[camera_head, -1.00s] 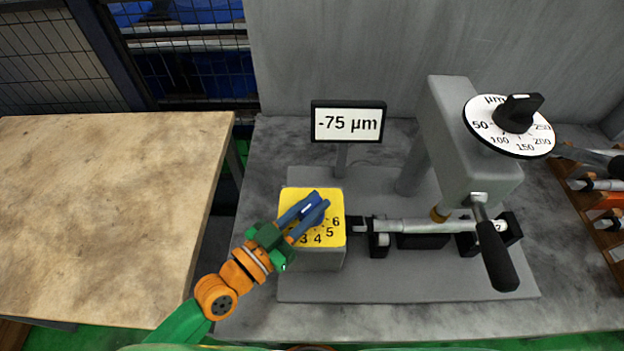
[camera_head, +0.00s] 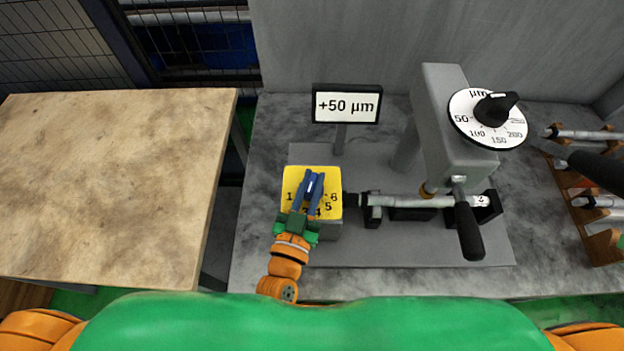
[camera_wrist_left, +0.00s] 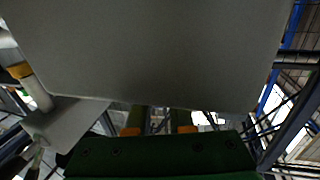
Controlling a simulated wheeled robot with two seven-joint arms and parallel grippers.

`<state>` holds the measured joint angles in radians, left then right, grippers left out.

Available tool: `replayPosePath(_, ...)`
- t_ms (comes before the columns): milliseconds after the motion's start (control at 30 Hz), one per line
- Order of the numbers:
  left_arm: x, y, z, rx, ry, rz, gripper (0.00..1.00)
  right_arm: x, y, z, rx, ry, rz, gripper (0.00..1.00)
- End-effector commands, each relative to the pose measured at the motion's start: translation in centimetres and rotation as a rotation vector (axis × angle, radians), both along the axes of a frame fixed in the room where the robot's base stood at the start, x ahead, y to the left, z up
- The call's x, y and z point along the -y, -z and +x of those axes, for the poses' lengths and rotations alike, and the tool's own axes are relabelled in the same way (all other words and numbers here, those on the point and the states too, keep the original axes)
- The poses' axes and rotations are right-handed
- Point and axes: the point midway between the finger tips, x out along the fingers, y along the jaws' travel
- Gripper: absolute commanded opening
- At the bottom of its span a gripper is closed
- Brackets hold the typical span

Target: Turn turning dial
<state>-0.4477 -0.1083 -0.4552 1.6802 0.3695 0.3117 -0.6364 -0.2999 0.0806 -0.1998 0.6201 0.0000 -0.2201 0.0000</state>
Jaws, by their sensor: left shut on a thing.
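A yellow-topped box (camera_head: 330,176) with printed numbers stands at the left end of the grey machine. My left gripper (camera_head: 313,180) is over its top, its blue fingers shut on the turning dial at the middle of the numbers. The fingers hide most of the dial. The numbers 1, 5 and 6 show around the gripper; others are partly covered. A display (camera_head: 346,105) behind the box reads +50 µm. In the left wrist view a large grey surface fills the upper middle, and the dial cannot be made out.
A white µm scale with a black knob (camera_head: 494,106) sits on the grey machine head at the right, with a black-handled lever (camera_head: 469,232) below. A metal shaft (camera_head: 415,201) lies right of the box. A wooden rack (camera_head: 592,225) stands far right. A bare table (camera_head: 110,185) is at left.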

Motion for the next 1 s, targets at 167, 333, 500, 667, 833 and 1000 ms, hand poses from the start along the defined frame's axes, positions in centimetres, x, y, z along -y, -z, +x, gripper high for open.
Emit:
replayPosePath(167, 0.0, 0.0, 0.0, -0.001, 0.000, -0.001, 0.00, 0.0, 0.0, 0.0, 0.000, 0.000, 0.000, 0.50)
replayPosePath(333, 0.0, 0.0, 0.0, -0.001, 0.000, 0.000, 0.25, 0.0, 0.0, 0.0, 0.000, 0.000, 0.000, 0.50)
replayPosePath(500, 0.0, 0.0, 0.0, -0.001, 0.000, 0.000, 0.50, 0.0, 0.0, 0.0, 0.000, 0.000, 0.001, 0.50)
replayPosePath(667, 0.0, 0.0, 0.0, -0.001, 0.000, 0.000, 0.50, -0.1, 0.0, 0.0, 0.000, 0.000, 0.001, 0.50)
replayPosePath(833, -0.5, 0.3, -1.9, -0.004, 0.000, 0.002, 0.50, -0.1, 0.5, 0.0, 0.000, 0.000, 0.001, 0.50)
replayPosePath(1000, -1.4, 0.4, -5.4, -0.005, 0.002, 0.002, 0.50, -0.1, 1.2, 0.0, 0.000, 0.000, 0.001, 0.50)
